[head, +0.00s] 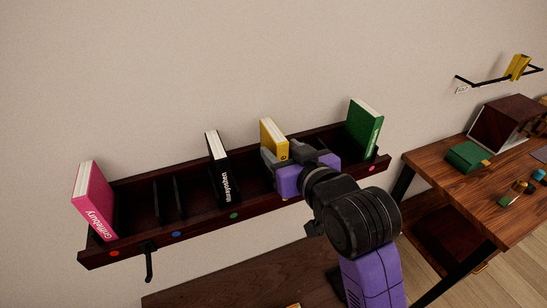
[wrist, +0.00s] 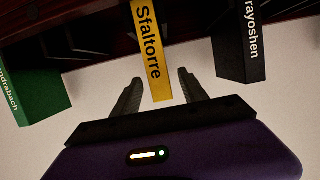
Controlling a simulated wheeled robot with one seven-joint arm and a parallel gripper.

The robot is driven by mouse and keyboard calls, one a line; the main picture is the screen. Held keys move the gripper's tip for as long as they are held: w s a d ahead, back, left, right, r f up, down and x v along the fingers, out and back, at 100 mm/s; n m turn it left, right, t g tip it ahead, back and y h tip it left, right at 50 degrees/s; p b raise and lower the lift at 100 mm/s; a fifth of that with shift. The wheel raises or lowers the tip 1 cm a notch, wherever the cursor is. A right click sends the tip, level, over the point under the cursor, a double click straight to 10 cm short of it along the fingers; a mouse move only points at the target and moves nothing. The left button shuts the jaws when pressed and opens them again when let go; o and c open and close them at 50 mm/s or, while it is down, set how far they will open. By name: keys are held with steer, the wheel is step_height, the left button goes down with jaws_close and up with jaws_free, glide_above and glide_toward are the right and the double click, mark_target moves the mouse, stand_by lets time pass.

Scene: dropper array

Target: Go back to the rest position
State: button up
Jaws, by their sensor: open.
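My gripper (head: 284,156) is open at the dark wooden wall shelf (head: 194,225), in front of the yellow book (head: 272,133). In the wrist view, its two fingers (wrist: 160,78) stand on either side of the yellow book (wrist: 153,45), lettered "Sfaltorre", with visible gaps on both sides. The book stands upright in a shelf compartment, its lower part hidden by my gripper in the head view.
A pink book (head: 93,203), a black book (head: 217,168) and a green book (head: 364,128) also stand in the shelf. A black hook (head: 149,262) hangs below it. A wooden table (head: 480,205) at right holds a box (head: 503,124) and small objects.

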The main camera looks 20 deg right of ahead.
steer(key=v, duration=0.2)
steer(key=shift+s, duration=0.35)
steer(key=shift+r, duration=0.2)
step_height(320, 180, up, 5)
steer(key=t, duration=0.4)
steer(key=s+f+g, duration=0.1)
steer(key=s+f, duration=0.5)
steer(key=s, duration=0.6)
steer(key=s+f+g, duration=0.1)
steer(key=s+f, duration=0.6)
steer(key=s, duration=0.5)
steer(key=s+f+g, duration=0.1)
steer(key=s+f, duration=0.5)
steer(key=s, duration=0.6)
steer(key=shift+f+g, duration=0.25)
steer(key=shift+g, duration=0.15)
steer(key=shift+s, duration=0.1)
